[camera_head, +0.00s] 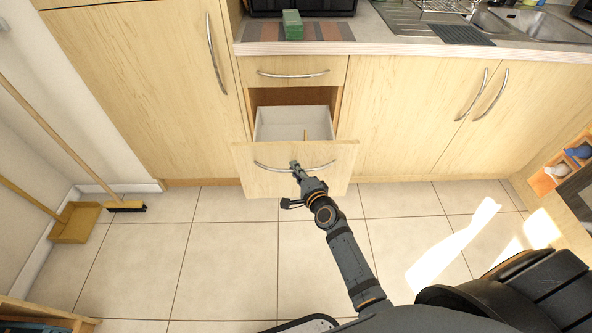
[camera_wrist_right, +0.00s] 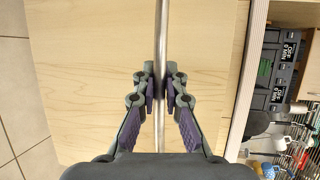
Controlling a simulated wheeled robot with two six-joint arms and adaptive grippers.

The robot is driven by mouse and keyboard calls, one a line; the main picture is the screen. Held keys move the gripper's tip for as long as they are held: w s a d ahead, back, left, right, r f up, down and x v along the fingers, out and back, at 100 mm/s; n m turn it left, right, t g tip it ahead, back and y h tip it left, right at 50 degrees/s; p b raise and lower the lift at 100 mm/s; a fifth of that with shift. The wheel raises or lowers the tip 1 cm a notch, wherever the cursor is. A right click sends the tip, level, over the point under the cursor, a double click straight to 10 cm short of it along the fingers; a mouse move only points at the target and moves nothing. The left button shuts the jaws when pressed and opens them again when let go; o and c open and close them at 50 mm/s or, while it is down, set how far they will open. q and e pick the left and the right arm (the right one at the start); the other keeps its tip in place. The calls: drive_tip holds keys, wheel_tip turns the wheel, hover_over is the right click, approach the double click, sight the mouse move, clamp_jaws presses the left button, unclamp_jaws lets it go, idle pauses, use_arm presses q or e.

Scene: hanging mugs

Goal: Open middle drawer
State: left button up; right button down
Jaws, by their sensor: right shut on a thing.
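The middle drawer (camera_head: 296,179) has a light wood front and is pulled out of the cabinet, with its white inside (camera_head: 293,122) showing from above. A small tan upright piece stands inside it. The drawer's curved metal handle (camera_head: 268,167) runs across its front. My right gripper (camera_head: 296,166) is at the middle of this handle. In the right wrist view my right gripper (camera_wrist_right: 161,85) has its fingers closed on both sides of the handle bar (camera_wrist_right: 162,30). The drawer front (camera_wrist_right: 85,60) fills much of that view. My left gripper is not in view.
The top drawer (camera_head: 293,71) is shut above. Cabinet doors (camera_head: 410,110) flank the drawers. The counter (camera_head: 370,30) holds a green box (camera_head: 292,24) and a sink (camera_head: 525,22). A broom (camera_head: 126,206) and a dustpan (camera_head: 76,222) stand at the left. The tiled floor (camera_head: 230,250) in front is clear.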

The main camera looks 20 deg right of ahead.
drive_tip(key=c, duration=1.8)
unclamp_jaws()
drive_tip(key=shift+o, duration=0.6)
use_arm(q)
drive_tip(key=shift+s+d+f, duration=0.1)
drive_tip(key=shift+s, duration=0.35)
use_arm(e)
drive_tip(key=v, duration=1.2)
